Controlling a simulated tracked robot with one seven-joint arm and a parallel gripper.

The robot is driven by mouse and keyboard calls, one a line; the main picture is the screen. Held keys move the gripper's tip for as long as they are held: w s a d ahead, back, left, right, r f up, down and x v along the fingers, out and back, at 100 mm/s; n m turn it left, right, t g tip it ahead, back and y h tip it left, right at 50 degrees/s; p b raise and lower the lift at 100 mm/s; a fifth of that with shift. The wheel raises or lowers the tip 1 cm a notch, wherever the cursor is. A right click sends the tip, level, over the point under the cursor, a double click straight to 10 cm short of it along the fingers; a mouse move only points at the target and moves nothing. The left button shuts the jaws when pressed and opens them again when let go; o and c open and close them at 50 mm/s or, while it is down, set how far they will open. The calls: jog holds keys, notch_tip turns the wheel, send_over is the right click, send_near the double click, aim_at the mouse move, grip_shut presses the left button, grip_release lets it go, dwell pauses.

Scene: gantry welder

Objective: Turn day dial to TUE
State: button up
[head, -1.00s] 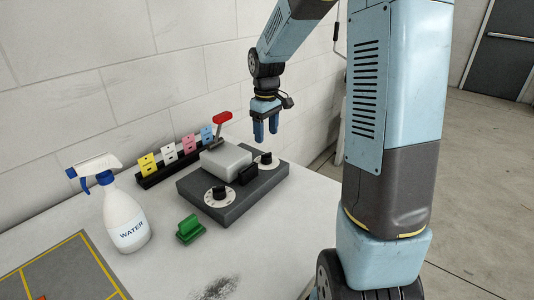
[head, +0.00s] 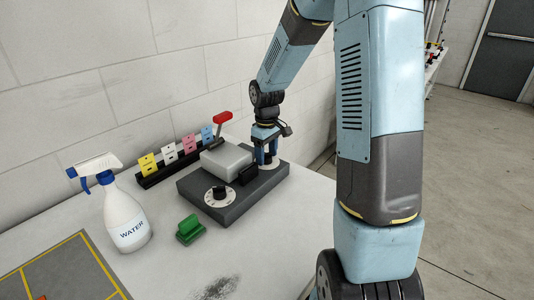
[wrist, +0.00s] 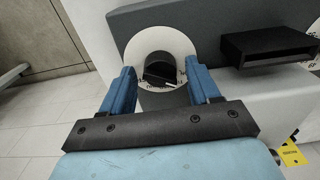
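A dark grey control box (head: 232,207) sits on the table with two black dials on white discs. The near dial (head: 219,193) is uncovered. The far dial is mostly hidden behind my gripper (head: 267,160) in the head view; in the wrist view this dial (wrist: 160,67) shows as a black knob on a white disc with small marks too blurred to read. My gripper (wrist: 165,88) is open, its two blue fingers on either side of the far dial's knob, with gaps to it. I cannot tell which dial is the day dial.
A grey block with a red-handled lever (head: 223,117) and a black slotted piece (head: 247,175) sit on the box beside the dials. Coloured cards stand in a black rack (head: 150,181) behind. A green object (head: 190,230) and a water spray bottle (head: 126,220) stand in front and left.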

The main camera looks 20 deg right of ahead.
jog(key=c, duration=0.9)
jog(key=shift+c, duration=0.2)
jog(key=shift+m, duration=2.9)
jog(key=o, duration=1)
jog(key=shift+o, duration=0.2)
